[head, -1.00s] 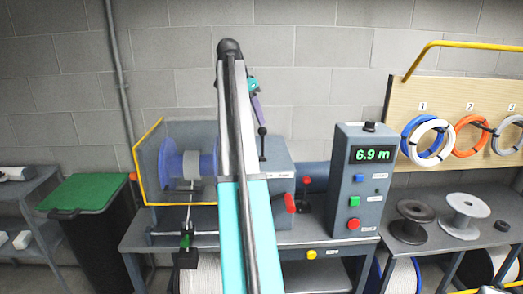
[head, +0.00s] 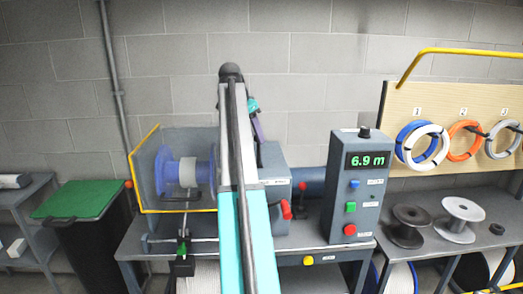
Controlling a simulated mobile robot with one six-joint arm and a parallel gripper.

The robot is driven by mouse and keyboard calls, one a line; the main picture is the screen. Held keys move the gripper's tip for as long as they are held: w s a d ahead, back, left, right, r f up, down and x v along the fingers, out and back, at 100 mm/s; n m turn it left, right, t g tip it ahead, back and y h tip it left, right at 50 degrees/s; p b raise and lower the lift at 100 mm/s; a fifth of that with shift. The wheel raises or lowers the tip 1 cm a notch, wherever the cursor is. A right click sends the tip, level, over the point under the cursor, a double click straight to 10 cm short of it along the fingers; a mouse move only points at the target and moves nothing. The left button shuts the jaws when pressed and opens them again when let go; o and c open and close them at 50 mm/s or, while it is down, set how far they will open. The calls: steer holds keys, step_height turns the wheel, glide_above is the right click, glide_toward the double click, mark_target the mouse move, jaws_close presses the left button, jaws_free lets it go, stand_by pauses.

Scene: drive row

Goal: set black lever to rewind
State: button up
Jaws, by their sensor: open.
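The winding machine's grey housing (head: 272,165) stands on a bench behind my raised arm. The black lever, seen on top of the housing a second ago, cannot be made out now; my arm and gripper cover that spot. My gripper (head: 260,134), with teal and purple parts, shows just right of my arm, above the housing. Its jaws are open, and no held thing shows. Its fingertips are small, and I cannot tell whether they touch the lever. A red handle (head: 286,209) sits on the housing's right front.
A spool with blue flanges (head: 206,174) sits left of my arm behind a yellow-edged guard (head: 146,160). The control box (head: 340,205) reads 6.9 m and has blue, green and red buttons. A green-lidded bin (head: 78,199) stands left. Loose spools (head: 409,226) lie on the right bench.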

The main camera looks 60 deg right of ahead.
mark_target(258, 151)
steer(key=shift+p+x, duration=0.9)
steer(key=shift+x, duration=3.5)
jaws_close()
